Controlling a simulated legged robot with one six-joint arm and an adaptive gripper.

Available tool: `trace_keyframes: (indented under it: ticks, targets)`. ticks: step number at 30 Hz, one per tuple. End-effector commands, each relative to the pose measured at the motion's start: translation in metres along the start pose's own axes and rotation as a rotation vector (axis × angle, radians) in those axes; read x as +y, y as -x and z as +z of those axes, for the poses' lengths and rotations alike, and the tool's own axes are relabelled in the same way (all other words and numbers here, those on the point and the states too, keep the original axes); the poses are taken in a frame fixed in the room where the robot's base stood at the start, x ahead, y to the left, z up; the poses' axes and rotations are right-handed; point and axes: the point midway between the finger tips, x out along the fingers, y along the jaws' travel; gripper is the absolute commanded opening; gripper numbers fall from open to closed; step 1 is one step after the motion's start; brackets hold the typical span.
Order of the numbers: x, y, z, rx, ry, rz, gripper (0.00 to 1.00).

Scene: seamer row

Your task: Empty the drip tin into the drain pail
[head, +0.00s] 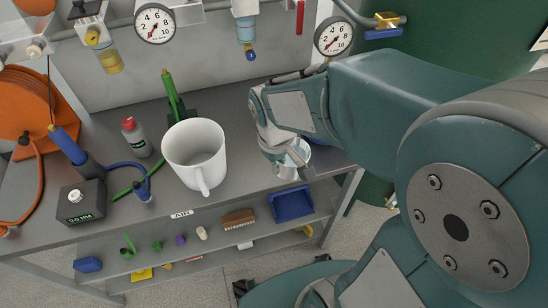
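A small silvery tin (291,168), which looks like the drip tin, is at the front right of the grey bench. My gripper (283,151) is right at it, pointing down, with its fingers over the upper part of the tin. The fingers and arm hide much of the tin, so I cannot tell whether they are closed on it or whether it touches the bench. A large white vessel with a handle (194,148), which looks like the drain pail, stands upright and open on the bench to the left of my gripper. Its inside looks empty.
A green-handled tool (173,93) stands behind the white vessel. A red-capped bottle (136,138), a black meter box (82,203) and an orange hose reel (25,105) are to the left. Gauges and valves hang above. A lower shelf holds a blue bin (292,204).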

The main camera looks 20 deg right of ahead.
Motion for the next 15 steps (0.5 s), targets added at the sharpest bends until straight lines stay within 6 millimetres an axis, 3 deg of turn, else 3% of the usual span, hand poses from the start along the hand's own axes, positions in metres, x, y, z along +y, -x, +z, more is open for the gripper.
trace_keyframes:
  ticks: [15]
  targets:
    - [-0.006,0.009,0.015,0.001,-0.007,0.0,0.0]
